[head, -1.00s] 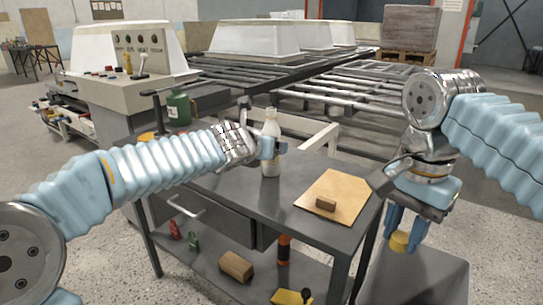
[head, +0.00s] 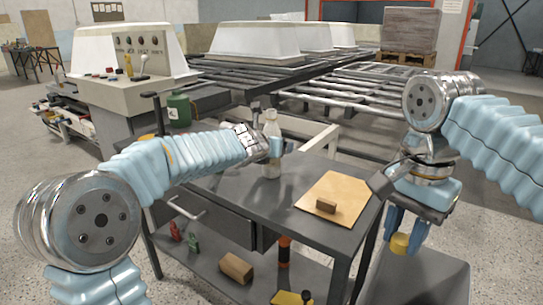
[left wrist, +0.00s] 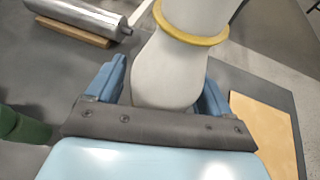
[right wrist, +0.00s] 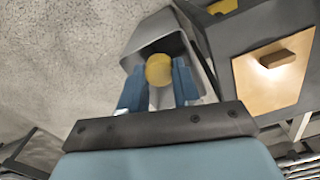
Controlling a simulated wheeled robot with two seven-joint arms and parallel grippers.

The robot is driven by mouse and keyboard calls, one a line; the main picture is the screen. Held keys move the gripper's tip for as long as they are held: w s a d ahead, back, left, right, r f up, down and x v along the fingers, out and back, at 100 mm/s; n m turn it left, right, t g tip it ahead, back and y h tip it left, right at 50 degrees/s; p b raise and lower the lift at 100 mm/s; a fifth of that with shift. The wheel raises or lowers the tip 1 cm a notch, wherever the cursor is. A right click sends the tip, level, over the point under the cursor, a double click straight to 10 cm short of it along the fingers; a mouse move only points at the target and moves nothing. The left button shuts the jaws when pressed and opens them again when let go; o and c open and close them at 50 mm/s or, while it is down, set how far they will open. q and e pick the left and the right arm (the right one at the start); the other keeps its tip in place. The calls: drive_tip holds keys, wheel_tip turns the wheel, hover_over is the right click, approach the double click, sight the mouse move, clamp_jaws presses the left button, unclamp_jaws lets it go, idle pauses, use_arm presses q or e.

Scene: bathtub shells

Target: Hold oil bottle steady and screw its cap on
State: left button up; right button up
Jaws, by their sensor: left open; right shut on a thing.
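The oil bottle (head: 271,160) is pale and stands upright on the grey workbench (head: 240,205). In the left wrist view the bottle (left wrist: 170,70) lies between the fingers, with a yellow ring around its neck. My left gripper (left wrist: 160,88) is open around it; whether a finger touches it I cannot tell. The bottle's top is outside that view. My right gripper (head: 403,232) is shut on the yellow cap (head: 399,244), right of the bench and apart from the bottle. The cap (right wrist: 159,70) also shows between the fingertips in the right wrist view.
A tan board (head: 338,197) with a small wooden block (head: 326,206) lies right of the bottle. A green can (head: 179,110) stands at the bench's back left. Several items, including a larger block (head: 236,267), lie on the lower shelf. Rails with white tub shells (head: 255,40) stand behind.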

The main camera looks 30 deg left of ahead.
sight(272, 111)
idle(0.3)
use_arm(q)
drive_tip(key=c, duration=1.1)
drive_tip(key=shift+c, duration=0.2)
drive_tip(key=shift+r, duration=0.15)
